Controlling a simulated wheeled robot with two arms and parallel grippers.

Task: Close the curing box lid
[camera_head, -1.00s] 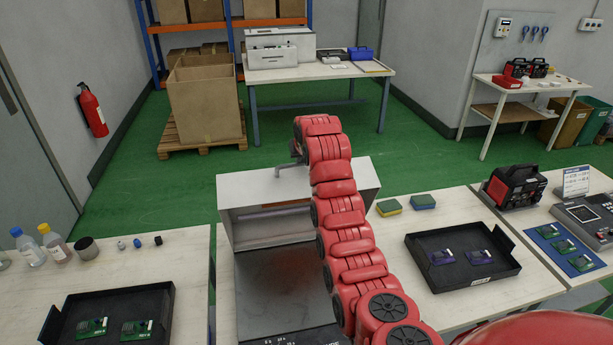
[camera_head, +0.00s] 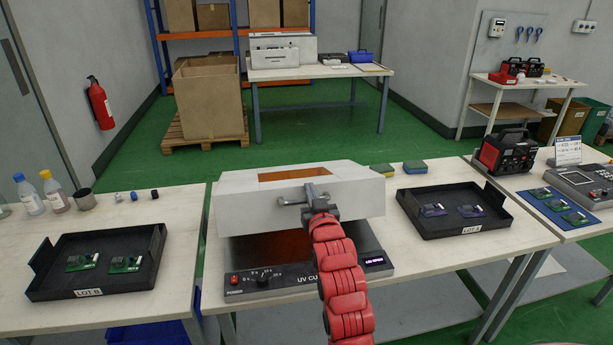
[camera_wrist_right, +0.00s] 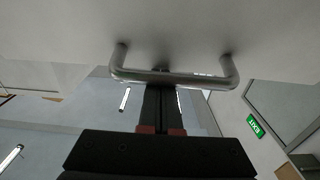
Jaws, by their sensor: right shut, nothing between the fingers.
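The UV curing box stands on the middle table, with its control panel (camera_head: 310,277) at the front. Its white lid (camera_head: 250,210) has an amber window (camera_head: 294,174) and is partly lowered. A gap shows between the lid's front and the base, with the dark orange-lit inside (camera_head: 270,248) visible. My right gripper (camera_head: 308,197) is shut and empty at the lid's front face, by the handle. In the right wrist view, the metal handle (camera_wrist_right: 175,78) crosses at the fingertips (camera_wrist_right: 160,88); whether they touch is unclear. My left gripper is not in view.
A black tray with green boards (camera_head: 150,262) stands on the left table. Another black tray with purple boards (camera_head: 490,225) stands right of the box. Sponges (camera_head: 416,167) lie behind that tray. Bottles (camera_head: 55,192) and a cup stand at the far left.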

